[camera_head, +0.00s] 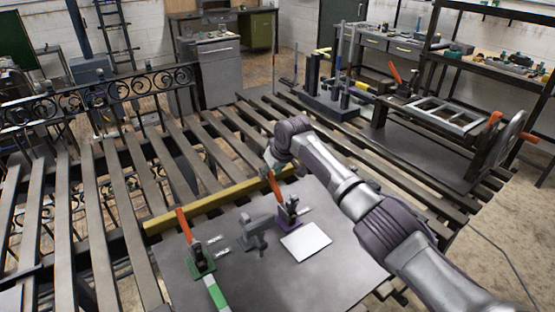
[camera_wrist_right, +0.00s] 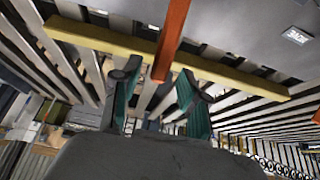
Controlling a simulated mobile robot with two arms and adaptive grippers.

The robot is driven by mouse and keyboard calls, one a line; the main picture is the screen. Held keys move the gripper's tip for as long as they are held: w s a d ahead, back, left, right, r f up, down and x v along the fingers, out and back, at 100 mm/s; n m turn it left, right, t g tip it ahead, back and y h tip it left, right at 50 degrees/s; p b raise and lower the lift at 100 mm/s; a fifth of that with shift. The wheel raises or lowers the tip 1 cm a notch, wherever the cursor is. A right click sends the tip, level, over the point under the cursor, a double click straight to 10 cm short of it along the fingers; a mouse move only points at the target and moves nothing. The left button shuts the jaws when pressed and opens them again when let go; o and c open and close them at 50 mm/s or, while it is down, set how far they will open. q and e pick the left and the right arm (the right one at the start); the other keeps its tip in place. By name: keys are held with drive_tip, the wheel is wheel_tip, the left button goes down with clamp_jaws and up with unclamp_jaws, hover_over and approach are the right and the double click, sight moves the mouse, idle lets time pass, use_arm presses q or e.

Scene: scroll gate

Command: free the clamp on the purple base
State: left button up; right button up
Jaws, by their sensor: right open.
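The purple base (camera_head: 286,222) carries a toggle clamp with an upright orange handle (camera_head: 273,186) and sits on the grey plate (camera_head: 330,275). My right gripper (camera_head: 271,166) is at the top of this handle in the head view, its fingers small there. In the right wrist view my right gripper (camera_wrist_right: 158,88) is open, and the orange handle (camera_wrist_right: 172,38) reaches down between the two teal-padded fingertips. No grip on it shows. The wrist view does not show the purple base. My left gripper is not in view.
A green base (camera_head: 201,264) with another orange-handled clamp stands at left, by a green-white bar (camera_head: 216,294). A grey fixture (camera_head: 253,232) stands between the clamps. A white sheet (camera_head: 306,242) lies right of the purple base. A yellow bar (camera_head: 205,203) runs behind.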

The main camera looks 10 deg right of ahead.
sight(279, 195)
drive_tip(key=v, duration=0.9)
drive_tip(key=shift+f, duration=0.1)
